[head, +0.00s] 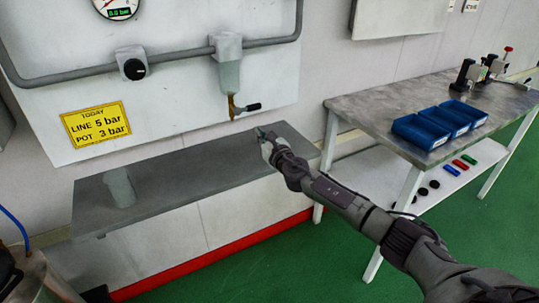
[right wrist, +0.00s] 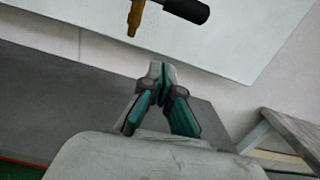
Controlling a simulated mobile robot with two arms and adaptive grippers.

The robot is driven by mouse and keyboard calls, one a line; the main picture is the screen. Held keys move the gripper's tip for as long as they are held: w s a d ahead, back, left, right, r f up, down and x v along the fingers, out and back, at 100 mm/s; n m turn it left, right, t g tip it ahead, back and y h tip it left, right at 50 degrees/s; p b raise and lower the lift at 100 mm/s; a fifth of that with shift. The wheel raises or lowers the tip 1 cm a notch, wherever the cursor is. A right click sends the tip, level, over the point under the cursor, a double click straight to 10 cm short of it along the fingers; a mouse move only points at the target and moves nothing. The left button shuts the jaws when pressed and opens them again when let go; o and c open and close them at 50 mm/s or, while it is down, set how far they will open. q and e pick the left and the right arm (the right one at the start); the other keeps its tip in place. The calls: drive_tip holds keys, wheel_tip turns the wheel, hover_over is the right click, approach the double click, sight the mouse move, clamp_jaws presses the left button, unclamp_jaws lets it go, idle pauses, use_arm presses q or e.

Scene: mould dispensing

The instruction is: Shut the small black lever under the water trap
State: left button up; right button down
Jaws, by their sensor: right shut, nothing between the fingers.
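The water trap (head: 229,72) hangs on the white wall panel, a clear bowl under a grey head. Below it is a brass drain fitting (head: 232,105) with the small black lever (head: 248,107) pointing out to the right, close to level. In the right wrist view the lever (right wrist: 188,10) shows at the top edge, beside the brass fitting (right wrist: 134,18). My right gripper (head: 260,131) is shut and empty, below and slightly right of the lever, apart from it. Its fingertips meet in the right wrist view (right wrist: 156,68). My left gripper is not in view.
A grey-topped cabinet (head: 170,165) stands below the panel, with a translucent cup (head: 120,188) on its left part. A black knob (head: 133,69) and a yellow sign (head: 96,124) are left of the trap. A metal table (head: 370,110) with blue bins (head: 420,131) stands at right.

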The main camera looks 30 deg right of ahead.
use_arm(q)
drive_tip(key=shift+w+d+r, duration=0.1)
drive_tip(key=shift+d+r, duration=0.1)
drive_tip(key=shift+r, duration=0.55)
use_arm(e)
drive_tip(key=s, duration=0.8)
drive_tip(key=shift+s+d, duration=0.35)
drive_tip(key=shift+d, duration=0.05)
